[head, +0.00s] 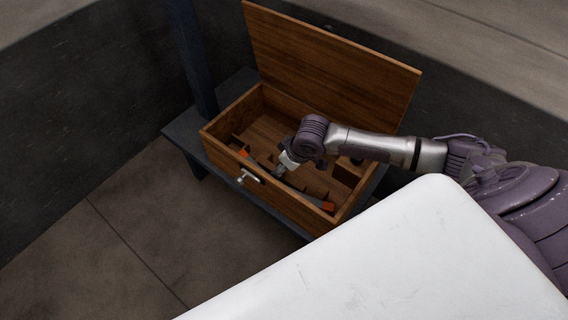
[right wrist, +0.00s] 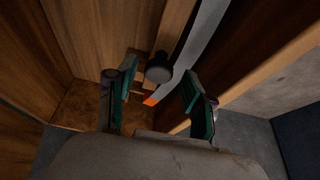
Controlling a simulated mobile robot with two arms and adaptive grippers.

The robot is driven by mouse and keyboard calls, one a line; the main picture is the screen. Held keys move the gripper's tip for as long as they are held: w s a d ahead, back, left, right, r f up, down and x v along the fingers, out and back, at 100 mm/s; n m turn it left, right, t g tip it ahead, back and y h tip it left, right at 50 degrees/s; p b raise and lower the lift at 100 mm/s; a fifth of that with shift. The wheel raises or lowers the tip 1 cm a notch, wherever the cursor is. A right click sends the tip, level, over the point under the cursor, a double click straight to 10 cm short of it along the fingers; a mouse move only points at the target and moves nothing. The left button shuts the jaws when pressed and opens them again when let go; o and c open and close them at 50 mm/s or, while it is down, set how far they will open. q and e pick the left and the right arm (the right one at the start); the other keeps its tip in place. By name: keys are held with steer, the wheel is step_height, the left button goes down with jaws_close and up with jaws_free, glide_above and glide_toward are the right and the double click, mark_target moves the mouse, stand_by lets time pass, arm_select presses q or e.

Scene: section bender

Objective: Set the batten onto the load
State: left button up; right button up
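A long grey strip with orange ends, which looks like the batten (head: 296,188), lies inside an open wooden chest (head: 278,197), along its front wall. In the right wrist view the grey strip (right wrist: 200,40) runs away from me, its orange tip near my gripper. My right gripper (head: 281,171) reaches down into the chest over the strip and hides part of it. In the right wrist view its two teal-padded fingers (right wrist: 160,82) are spread apart. I see no contact with the strip. I cannot identify the load. My left gripper is not in view.
The chest's lid (head: 330,58) stands open at the back. Thin dividers split the inside. A dark round knob (right wrist: 158,68) sits close between my fingers in the wrist view. The chest rests on a dark bench (head: 183,128). A white surface (head: 400,265) fills the lower right.

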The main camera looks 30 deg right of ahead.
steer(key=v, duration=1.2)
stand_by(0.5)
